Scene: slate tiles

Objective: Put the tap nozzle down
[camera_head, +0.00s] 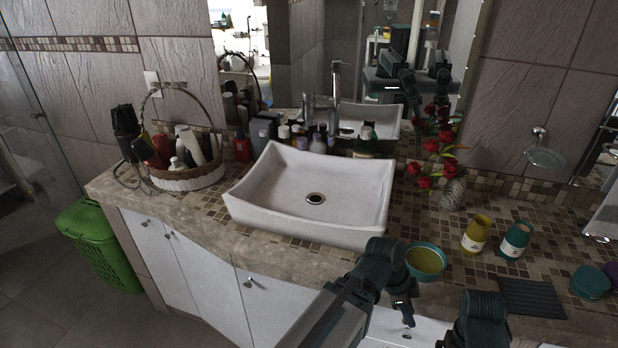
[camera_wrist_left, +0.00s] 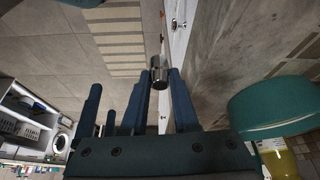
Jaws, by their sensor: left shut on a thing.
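My left gripper (camera_head: 406,314) is beside the front edge of the counter, near the teal dish, in the head view. In the left wrist view my left gripper (camera_wrist_left: 161,88) is shut on the tap nozzle (camera_wrist_left: 159,70), a short shiny metal cylinder held between the fingertips. The nozzle is small and hard to make out in the head view. Part of my right arm shows at the bottom right of the head view, but its fingers are not in view.
A white basin (camera_head: 268,205) stands on the tiled counter (camera_head: 240,240). A teal dish (camera_head: 441,266) sits near the counter's front edge, close to my left gripper. Yellow (camera_head: 477,234) and teal (camera_head: 515,240) bottles, a dark ridged mat (camera_head: 531,297) and a flower vase (camera_head: 453,193) stand right.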

